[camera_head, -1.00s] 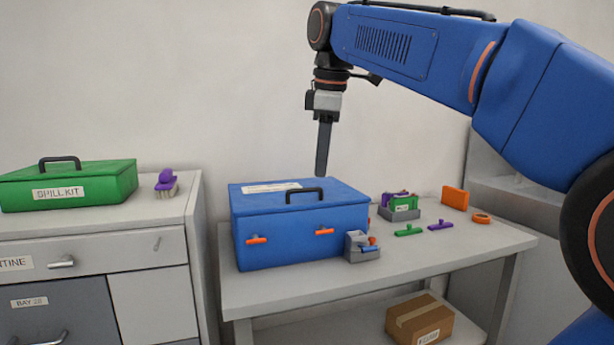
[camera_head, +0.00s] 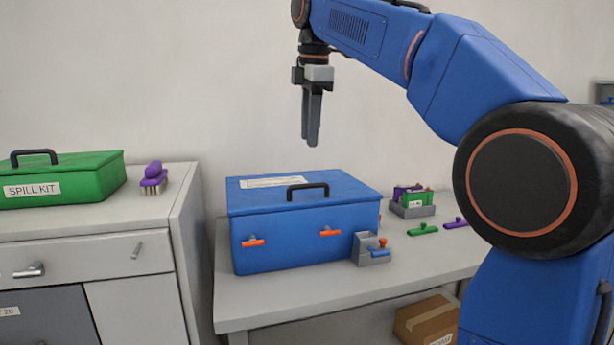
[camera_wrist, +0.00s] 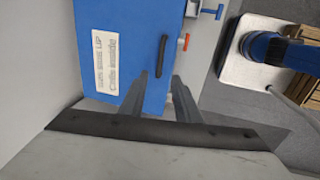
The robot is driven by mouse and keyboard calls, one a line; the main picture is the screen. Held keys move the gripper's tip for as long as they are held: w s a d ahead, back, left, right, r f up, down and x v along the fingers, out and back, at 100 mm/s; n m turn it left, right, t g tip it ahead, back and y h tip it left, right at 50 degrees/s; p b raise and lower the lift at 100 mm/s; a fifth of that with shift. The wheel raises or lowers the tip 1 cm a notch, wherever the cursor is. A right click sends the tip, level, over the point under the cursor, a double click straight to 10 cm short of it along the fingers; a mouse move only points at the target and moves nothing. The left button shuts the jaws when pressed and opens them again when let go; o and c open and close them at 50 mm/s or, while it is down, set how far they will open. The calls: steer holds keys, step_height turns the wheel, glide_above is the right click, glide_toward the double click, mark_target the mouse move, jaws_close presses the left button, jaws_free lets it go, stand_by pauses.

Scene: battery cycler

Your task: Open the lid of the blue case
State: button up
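The blue case (camera_head: 290,242) stands on a grey table with its lid (camera_head: 345,190) shut. A black handle (camera_head: 307,187) and a white label sit on the lid. Two orange latches (camera_head: 253,242) are on the case's front face. My gripper (camera_head: 311,142) points down above the case, empty, with clear air between its fingertips and the handle. In the wrist view, the fingers (camera_wrist: 158,85) are apart, and the case's lid (camera_wrist: 135,22) and handle (camera_wrist: 162,55) show beyond them.
A small grey bin (camera_head: 370,250) stands at the case's front right corner. A grey tray (camera_head: 412,210) and green (camera_head: 423,230) and purple clips are further right. The green spill kit (camera_head: 60,180) and a purple brush (camera_head: 154,178) are on the left cabinet. The table front (camera_head: 290,295) is clear.

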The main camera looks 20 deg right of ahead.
mark_target(307, 186)
steer(key=f, duration=0.3)
steer(key=w+f, duration=0.1)
steer(key=f, duration=0.3)
steer(key=w+f, duration=0.1)
steer(key=f, duration=0.3)
steer(key=shift+w+f, duration=0.15)
steer(key=shift+f, duration=0.1)
jaws_close()
